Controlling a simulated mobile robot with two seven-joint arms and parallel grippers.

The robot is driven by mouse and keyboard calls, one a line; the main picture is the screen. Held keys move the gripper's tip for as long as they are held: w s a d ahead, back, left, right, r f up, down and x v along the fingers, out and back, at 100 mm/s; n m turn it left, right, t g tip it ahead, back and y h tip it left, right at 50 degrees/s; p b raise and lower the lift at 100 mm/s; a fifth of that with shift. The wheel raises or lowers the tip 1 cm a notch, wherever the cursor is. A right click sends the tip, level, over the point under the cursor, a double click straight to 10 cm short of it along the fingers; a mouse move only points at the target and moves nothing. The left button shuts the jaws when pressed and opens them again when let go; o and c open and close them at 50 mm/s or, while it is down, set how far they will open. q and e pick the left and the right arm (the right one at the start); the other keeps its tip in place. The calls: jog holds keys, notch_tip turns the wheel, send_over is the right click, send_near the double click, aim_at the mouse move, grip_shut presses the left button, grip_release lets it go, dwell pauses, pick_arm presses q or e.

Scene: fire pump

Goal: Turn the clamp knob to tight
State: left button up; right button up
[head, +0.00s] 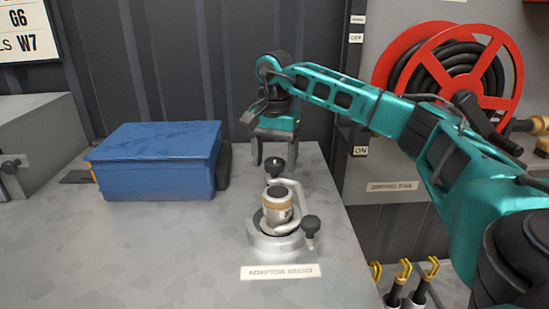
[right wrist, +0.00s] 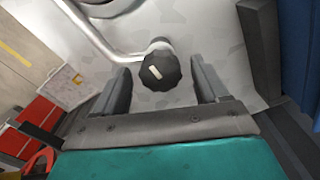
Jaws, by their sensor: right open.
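The clamp knob (head: 275,165) is black and fluted with a pale mark on its face, and sits on a bent metal arm at the back of the adaptor stand (head: 275,246). It also shows in the right wrist view (right wrist: 160,72). My right gripper (head: 275,160) is open, pointing down behind the stand. In the right wrist view its two fingers lie on either side of the knob, with a gap on each side. A metal adaptor (head: 279,205) with a brass-coloured band sits upright on the stand. My left gripper is not in view.
A blue box (head: 155,160) stands on the grey bench left of the gripper. A red hose reel (head: 445,75) hangs at the right. Bare bench lies left of the stand.

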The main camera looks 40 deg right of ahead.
jog(key=c, duration=1)
jog(key=shift+c, duration=0.2)
jog(key=shift+r, duration=0.1)
